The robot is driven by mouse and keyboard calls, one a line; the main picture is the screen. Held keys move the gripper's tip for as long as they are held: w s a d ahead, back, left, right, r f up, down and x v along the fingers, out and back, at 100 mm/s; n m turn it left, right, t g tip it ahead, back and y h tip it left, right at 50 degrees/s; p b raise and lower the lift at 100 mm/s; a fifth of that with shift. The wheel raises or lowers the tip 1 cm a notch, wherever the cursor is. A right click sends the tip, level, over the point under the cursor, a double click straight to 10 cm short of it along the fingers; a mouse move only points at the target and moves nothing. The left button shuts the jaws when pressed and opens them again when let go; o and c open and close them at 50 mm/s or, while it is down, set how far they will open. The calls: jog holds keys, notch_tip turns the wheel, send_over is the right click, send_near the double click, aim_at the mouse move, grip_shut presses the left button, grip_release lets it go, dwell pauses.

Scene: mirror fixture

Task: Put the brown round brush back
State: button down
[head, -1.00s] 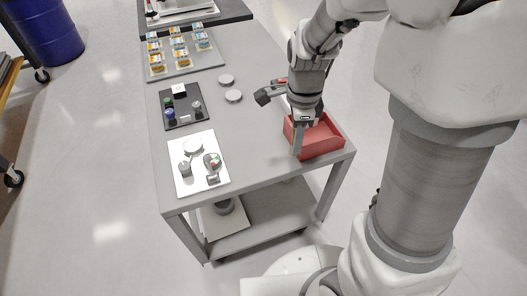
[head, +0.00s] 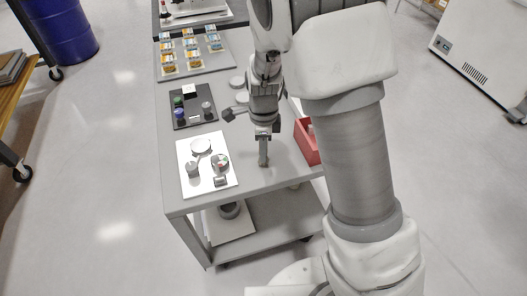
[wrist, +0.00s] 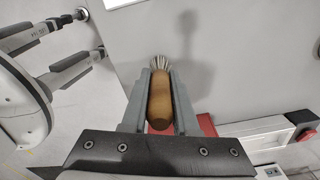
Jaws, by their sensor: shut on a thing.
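The brown round brush (wrist: 160,100) is between the two fingers of my gripper (wrist: 160,78) in the wrist view. Its brown handle lies along the fingers and its pale bristles fan out past the fingertips, over the grey table. In the head view my gripper (head: 264,162) points down above the bare table, between the white board and the red bin (head: 307,142). The brush cannot be made out in the head view. The red bin is partly hidden by my arm there; a red piece shows behind the fingers in the wrist view.
A white board (head: 190,152) with round fixtures and a knob lies left of my gripper on the grey table (head: 225,182). A dark tray (head: 194,118) with small coloured pieces lies behind it. Further back is a grey tray (head: 172,76) of several small boxes.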

jog(key=shift+f, duration=0.4)
jog(key=shift+f, duration=0.2)
jog(key=c, duration=0.7)
grip_release()
jog(key=shift+r, duration=0.15)
